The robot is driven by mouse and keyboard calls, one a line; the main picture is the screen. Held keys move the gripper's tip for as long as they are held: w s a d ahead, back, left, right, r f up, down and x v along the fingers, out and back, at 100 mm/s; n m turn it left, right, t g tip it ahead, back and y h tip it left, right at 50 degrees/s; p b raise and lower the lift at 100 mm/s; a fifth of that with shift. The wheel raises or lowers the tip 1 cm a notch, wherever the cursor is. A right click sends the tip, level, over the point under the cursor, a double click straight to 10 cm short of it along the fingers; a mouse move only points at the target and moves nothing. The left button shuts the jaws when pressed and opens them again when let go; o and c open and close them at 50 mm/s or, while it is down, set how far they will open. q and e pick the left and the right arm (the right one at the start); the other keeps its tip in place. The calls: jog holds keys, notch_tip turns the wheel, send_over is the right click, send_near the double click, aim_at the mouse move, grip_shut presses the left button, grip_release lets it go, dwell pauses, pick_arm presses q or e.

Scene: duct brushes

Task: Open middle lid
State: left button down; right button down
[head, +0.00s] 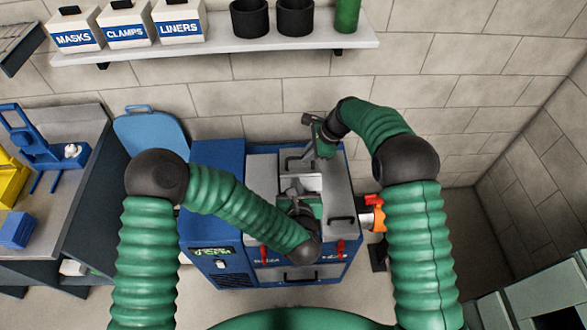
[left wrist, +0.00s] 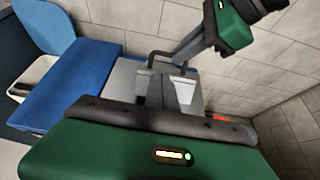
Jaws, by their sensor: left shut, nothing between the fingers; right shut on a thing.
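The blue machine (head: 215,165) has grey lids on top, in the middle of the head view. The middle lid is largely hidden behind my arms; how far it is raised I cannot tell. My right gripper (head: 297,158) is above the machine's rear, shut on a dark bar handle (left wrist: 157,57); its fingers also show in the left wrist view (left wrist: 178,57). My left gripper (head: 299,185) is lower, over the middle of the top, shut and empty. Its pale fingertips (left wrist: 163,85) are just in front of the handle in the left wrist view.
Red latches (head: 339,248) and an orange fitting (head: 375,215) are on the machine's front and right side. A blue bin lid (head: 150,130) stands at left, beside a workbench (head: 85,150). A shelf (head: 215,38) with boxes runs along the wall above.

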aim_at(292, 158)
jog(key=shift+d+f, duration=0.1)
jog(key=shift+f, duration=0.05)
pick_arm(q)
jog(key=x, duration=1)
jog(key=shift+a, duration=0.1)
jog(key=shift+w+r, duration=0.75)
jog(key=shift+w, duration=0.2)
jog(key=shift+w, duration=0.1)
pick_arm(e)
jog(key=c, duration=1.5)
grip_release()
jog(key=shift+f, duration=0.1)
pick_arm(q)
jog(key=shift+a+f, duration=0.1)
jog(key=shift+f, duration=0.1)
pick_arm(e)
jog(key=shift+r, duration=0.25)
